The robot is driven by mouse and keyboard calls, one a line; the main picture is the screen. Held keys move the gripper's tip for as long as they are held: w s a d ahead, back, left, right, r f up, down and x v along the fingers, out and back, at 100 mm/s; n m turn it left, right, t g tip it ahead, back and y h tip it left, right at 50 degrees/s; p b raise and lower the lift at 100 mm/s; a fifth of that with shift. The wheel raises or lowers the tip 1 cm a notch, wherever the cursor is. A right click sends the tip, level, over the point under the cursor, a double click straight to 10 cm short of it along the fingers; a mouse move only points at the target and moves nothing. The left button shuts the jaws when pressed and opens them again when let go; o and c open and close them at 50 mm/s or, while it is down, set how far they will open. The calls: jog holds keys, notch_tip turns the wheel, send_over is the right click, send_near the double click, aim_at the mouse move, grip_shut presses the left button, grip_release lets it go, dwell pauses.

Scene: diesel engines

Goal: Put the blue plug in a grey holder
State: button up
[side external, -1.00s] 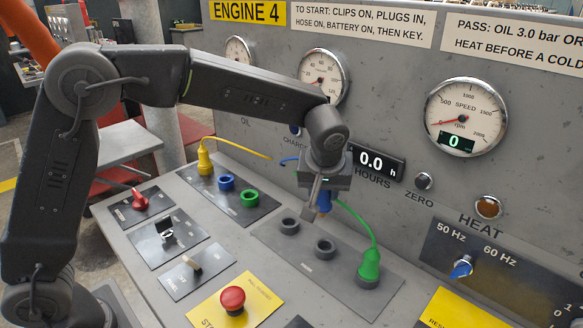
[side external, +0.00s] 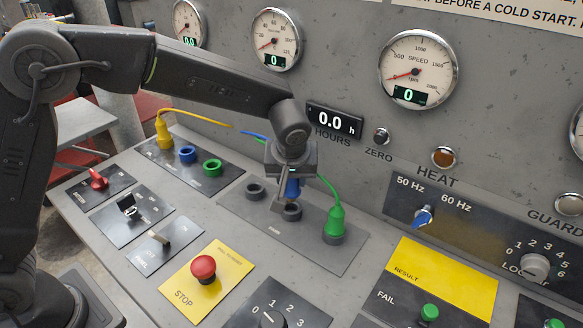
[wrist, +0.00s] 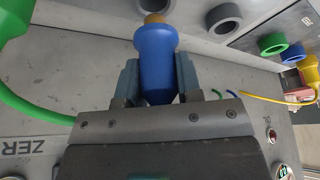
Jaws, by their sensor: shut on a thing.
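My gripper (side external: 289,182) is shut on the blue plug (side external: 292,188). In the wrist view the plug (wrist: 156,55) sits between the two fingers, its tan tip pointing away from the gripper. In the side view the plug hangs upright just over the middle grey holder (side external: 291,212). I cannot tell whether its tip touches the holder or enters it. The left grey holder (side external: 255,191) is empty. The green plug (side external: 336,220) stands in the right grey holder (side external: 334,238).
A yellow plug (side external: 164,135), an empty blue socket (side external: 187,155) and an empty green socket (side external: 212,168) are on the rear left plate. The red stop button (side external: 203,267) and the gauge wall (side external: 350,80) are nearby.

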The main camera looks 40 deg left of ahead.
aim_at(291, 190)
jog(key=shift+f, duration=1.9)
jog(key=o, duration=1)
jog(key=v, duration=1.4)
jog(key=shift+s+a+f, duration=0.1)
